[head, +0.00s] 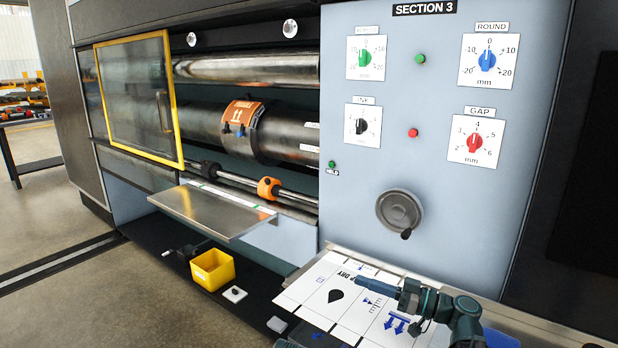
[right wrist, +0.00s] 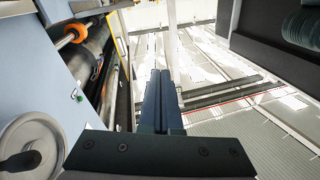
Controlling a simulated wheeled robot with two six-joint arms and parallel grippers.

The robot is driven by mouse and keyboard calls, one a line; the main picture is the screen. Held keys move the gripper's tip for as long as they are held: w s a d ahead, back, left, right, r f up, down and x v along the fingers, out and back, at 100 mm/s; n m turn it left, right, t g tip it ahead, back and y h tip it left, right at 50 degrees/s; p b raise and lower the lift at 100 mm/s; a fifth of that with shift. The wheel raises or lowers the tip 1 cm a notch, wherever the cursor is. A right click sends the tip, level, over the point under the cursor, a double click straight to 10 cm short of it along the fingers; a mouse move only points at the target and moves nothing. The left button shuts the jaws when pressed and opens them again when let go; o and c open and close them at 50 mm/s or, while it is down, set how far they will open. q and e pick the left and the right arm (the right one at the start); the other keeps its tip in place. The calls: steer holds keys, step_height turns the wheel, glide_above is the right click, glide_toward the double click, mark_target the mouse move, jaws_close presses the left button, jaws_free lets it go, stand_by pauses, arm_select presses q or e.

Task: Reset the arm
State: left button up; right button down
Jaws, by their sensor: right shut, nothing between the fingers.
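My right gripper (head: 362,282) is in the lower right of the head view, above a printed sheet (head: 318,308) on the ledge. Its fingers point left and are closed together with nothing between them. In the right wrist view the closed dark fingers (right wrist: 160,75) stand in the middle, clear of other things. My left gripper does not show in either view.
A grey panel with dials (head: 440,150) and a handwheel (head: 400,212) stands behind the gripper; the wheel (right wrist: 30,150) is also at the wrist view's left. A metal shelf (head: 212,210) juts out left, above a yellow bin (head: 212,270).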

steer(key=s+a+f+m+g+h+p, duration=0.1)
steer(key=s+a+f+g+h+p, duration=0.25)
steer(key=s+a+p, duration=0.2)
steer(key=s+a+f+m+g+h+p, duration=0.1)
steer(key=s+a+f+g+h+p, duration=0.25)
steer(key=s+a, duration=0.3)
steer(key=s+d+r+m+g+h+p, duration=0.1)
steer(key=s+d+r+m+h+p, duration=0.1)
steer(key=s+d+m+h+p, duration=0.2)
steer(key=s+h+p, duration=0.3)
steer(key=h+p, duration=0.2)
steer(key=h, duration=0.2)
steer(key=shift+s+d+m+h, duration=0.2)
steer(key=shift+s+m+h, duration=0.1)
steer(key=shift+s, duration=0.05)
